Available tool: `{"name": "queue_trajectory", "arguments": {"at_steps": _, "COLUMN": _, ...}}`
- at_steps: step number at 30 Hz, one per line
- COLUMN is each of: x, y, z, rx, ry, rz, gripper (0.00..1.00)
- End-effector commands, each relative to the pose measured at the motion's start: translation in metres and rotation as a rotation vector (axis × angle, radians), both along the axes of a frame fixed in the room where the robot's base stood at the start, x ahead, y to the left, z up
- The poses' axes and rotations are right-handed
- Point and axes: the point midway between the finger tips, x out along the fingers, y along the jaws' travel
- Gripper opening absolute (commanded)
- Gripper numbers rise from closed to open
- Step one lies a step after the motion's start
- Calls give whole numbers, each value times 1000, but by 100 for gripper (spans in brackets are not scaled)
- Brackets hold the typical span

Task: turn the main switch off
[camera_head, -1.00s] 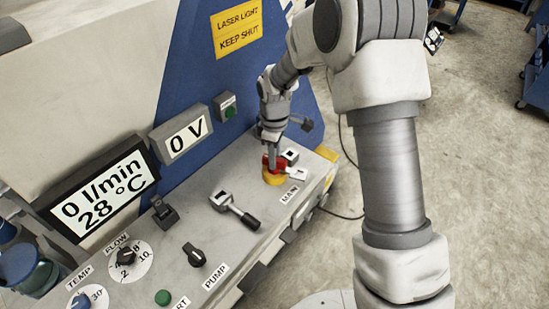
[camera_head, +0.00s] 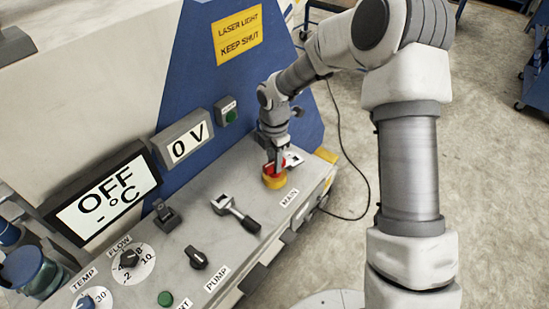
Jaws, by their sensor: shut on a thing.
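The main switch (camera_head: 275,182) is a red handle on a round yellow base near the right end of the grey console, behind the label MAIN. My gripper (camera_head: 275,166) points down from above and is shut on its red handle. The fingers and wrist hide part of the handle, so its exact angle is hard to tell. The large display (camera_head: 107,200) at the left reads OFF and -°C.
A lever with a black grip (camera_head: 238,213) lies left of the main switch. The pump knob (camera_head: 197,257), flow dial (camera_head: 130,262) and a green button (camera_head: 165,298) are nearer. A 0 V meter (camera_head: 183,146) and blue panel stand behind. Open floor lies right.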

Motion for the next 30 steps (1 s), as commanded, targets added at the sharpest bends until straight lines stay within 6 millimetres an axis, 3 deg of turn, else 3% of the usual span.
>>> {"name": "queue_trajectory", "arguments": {"at_steps": 12, "x": 1, "y": 0, "z": 2, "rx": 1, "ry": -3, "rz": 254, "gripper": 0}}
{"name": "queue_trajectory", "arguments": {"at_steps": 30, "x": 1, "y": 1, "z": 1, "rx": 0, "ry": -4, "rz": 320, "gripper": 0}}
